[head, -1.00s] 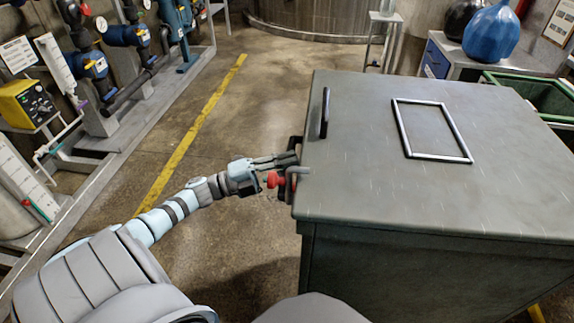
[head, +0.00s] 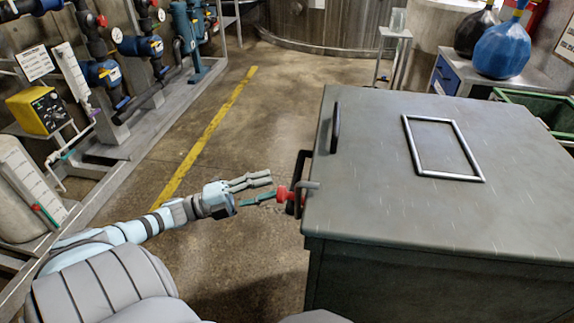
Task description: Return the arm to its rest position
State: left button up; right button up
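My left gripper (head: 262,178) is left of the grey compactor box (head: 375,150), above the floor. Its two grey fingers point right and lie close together in this view, with nothing seen between them; I cannot tell how far apart they are. A teal rod with a red collar (head: 282,193) sticks out from the dark bracket (head: 299,180) on the box's left side. The fingers look just beyond the rod and apart from the bracket. The lid is down, with a dark handle (head: 335,128) and a metal frame (head: 443,148) on top. My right gripper is out of view.
A yellow line (head: 215,128) crosses open floor. A cabinet (head: 447,72) with a blue bag (head: 502,50) stands behind the box.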

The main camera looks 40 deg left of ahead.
pick_arm(q)
jog(key=v, duration=0.4)
jog(key=shift+w, duration=0.1)
dwell(0.3)
